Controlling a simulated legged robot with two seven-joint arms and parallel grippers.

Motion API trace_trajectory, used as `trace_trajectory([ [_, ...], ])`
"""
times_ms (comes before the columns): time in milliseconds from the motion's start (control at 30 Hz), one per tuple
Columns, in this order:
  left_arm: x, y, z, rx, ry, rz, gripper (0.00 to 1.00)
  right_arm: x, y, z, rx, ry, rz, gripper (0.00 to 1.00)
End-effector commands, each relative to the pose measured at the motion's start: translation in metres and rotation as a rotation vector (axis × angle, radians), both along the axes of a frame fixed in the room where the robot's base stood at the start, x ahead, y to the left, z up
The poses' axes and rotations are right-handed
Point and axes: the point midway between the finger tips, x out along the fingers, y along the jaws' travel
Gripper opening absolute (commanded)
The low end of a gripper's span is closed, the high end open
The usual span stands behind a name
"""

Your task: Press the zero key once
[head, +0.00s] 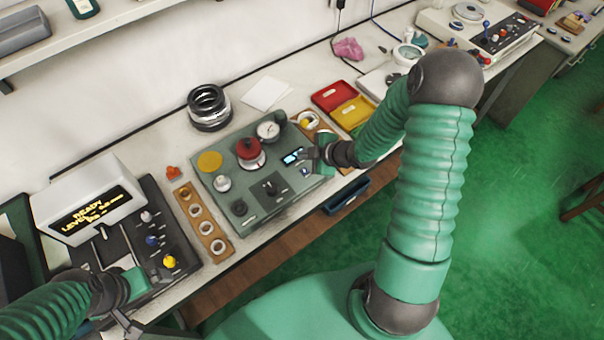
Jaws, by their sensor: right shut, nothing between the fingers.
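A grey-green instrument panel (222,180) stands on the bench in the middle. It bears a round dial gauge (268,130), a red knob (249,149), a small lit blue display (292,157) and a small blue key (305,172). I cannot read any key label, so I cannot tell which is the zero key. My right gripper (308,156) is shut and empty, over the panel's right part beside the display; whether it touches the panel is unclear. My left gripper (128,324) is at the lower left, near the front of the left console; its jaws are unclear.
The dark left console (163,239) has a readout box (88,200) and coloured knobs. A wooden strip with rings (203,226) lies between console and panel. Black rings (208,105) are stacked behind. Red (333,95) and yellow (352,112) trays lie right of the panel.

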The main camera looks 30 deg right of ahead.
Motion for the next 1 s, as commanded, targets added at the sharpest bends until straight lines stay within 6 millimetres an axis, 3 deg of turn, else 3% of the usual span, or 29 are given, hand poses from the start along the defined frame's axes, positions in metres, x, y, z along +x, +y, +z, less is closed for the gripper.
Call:
trace_trajectory([
  [33,0.000,0.000,-0.015,0.000,0.000,0.000,0.97,0.000,-0.003,-0.017,0.002,0.001,-0.002,0.00],
  [100,0.000,0.000,-0.026,0.000,0.000,0.000,0.97,0.000,-0.004,-0.029,0.004,0.002,-0.003,0.00],
  [400,0.000,-0.001,-0.058,0.000,0.000,-0.001,0.97,0.000,-0.004,-0.065,0.003,0.000,-0.002,0.00],
  [1000,0.000,0.000,-0.058,0.000,0.000,0.000,0.97,0.000,-0.005,-0.067,0.003,0.000,-0.002,0.00],
])
